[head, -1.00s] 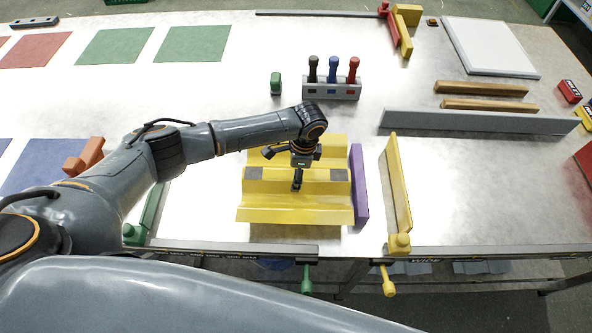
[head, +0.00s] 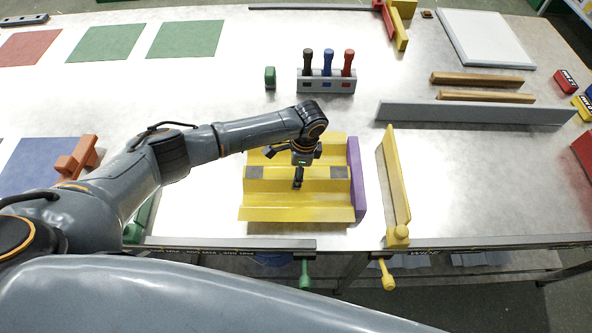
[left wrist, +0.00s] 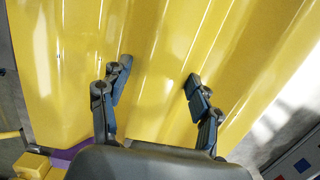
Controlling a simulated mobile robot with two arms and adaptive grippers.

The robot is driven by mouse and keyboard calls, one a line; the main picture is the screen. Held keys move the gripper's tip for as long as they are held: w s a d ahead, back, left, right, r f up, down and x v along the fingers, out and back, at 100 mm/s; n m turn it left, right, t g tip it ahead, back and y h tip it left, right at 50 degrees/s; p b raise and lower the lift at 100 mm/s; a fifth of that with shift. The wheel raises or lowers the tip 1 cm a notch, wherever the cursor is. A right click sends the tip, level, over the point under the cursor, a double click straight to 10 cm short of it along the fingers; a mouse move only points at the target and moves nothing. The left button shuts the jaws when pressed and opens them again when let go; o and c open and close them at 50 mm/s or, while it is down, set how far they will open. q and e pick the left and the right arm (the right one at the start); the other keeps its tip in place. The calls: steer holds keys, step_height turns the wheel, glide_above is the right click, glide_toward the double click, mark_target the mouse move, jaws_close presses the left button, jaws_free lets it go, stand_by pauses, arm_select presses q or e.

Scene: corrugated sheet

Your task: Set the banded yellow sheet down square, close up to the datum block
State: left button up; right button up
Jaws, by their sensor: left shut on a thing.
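The yellow corrugated sheet (head: 290,207) lies level above or on the table in the head view, with grey bands (head: 254,172) near its left and right ends. My left gripper (head: 298,182) is shut on the sheet near its middle. In the left wrist view the fingers (left wrist: 158,88) straddle a ridge of the sheet (left wrist: 60,60). A purple block (head: 357,180), apparently the datum block, stands along the sheet's right end. The sheet's edge runs nearly parallel and very close to it; I cannot tell whether they touch. A thin shadow shows under the front edge. My right gripper is out of view.
A yellow upright bar (head: 396,185) with a clamp stands right of the purple block. A long grey bar (head: 470,112) lies behind it. The table's front edge (head: 230,243) is close.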

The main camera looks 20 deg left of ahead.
arm_select(q)
steer(key=o, duration=1.6)
steer(key=shift+r, duration=0.1)
steer(key=r, duration=0.4)
steer(key=d+r, duration=0.1)
steer(key=r, duration=0.6)
steer(key=shift+w+d+r, duration=0.25)
steer(key=shift+r, duration=0.15)
steer(key=shift+f, duration=0.1)
